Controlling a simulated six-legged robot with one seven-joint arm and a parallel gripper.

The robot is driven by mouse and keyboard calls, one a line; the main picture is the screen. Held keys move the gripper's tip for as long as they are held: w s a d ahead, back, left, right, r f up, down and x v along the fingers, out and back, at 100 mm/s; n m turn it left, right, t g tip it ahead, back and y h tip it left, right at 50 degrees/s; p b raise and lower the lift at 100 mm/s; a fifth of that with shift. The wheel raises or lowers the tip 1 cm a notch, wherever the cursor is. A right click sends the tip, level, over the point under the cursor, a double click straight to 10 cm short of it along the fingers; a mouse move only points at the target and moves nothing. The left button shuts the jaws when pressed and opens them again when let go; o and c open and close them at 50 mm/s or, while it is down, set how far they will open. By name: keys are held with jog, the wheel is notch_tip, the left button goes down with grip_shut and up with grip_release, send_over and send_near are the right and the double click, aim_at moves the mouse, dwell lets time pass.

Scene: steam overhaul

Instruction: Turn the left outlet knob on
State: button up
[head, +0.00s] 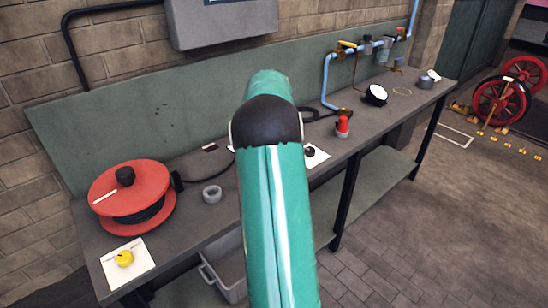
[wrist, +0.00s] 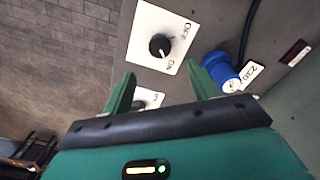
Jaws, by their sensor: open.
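In the wrist view a black round knob (wrist: 160,46) sits on a white plate (wrist: 142,30) printed OFF and ON. A small pale mark shows on the knob's lower right, on the side of the word ON. A second white plate (wrist: 150,97) is partly hidden behind my gripper. My gripper (wrist: 162,86) is open, with nothing visible between its green fingers; the first knob is just beyond the fingertips. In the head view a black knob on a white plate (head: 317,154) shows beside my arm, which hides my gripper. I cannot tell which knob is the left outlet's.
A blue plug (wrist: 220,68) with a 230 label stands close to the right finger. The bench (head: 200,230) holds a red cable reel (head: 130,190), a grey ring (head: 212,194), a yellow knob (head: 124,258), a red-topped fitting (head: 342,126) and a gauge (head: 376,95).

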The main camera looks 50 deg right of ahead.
jog(key=shift+r, duration=2.25)
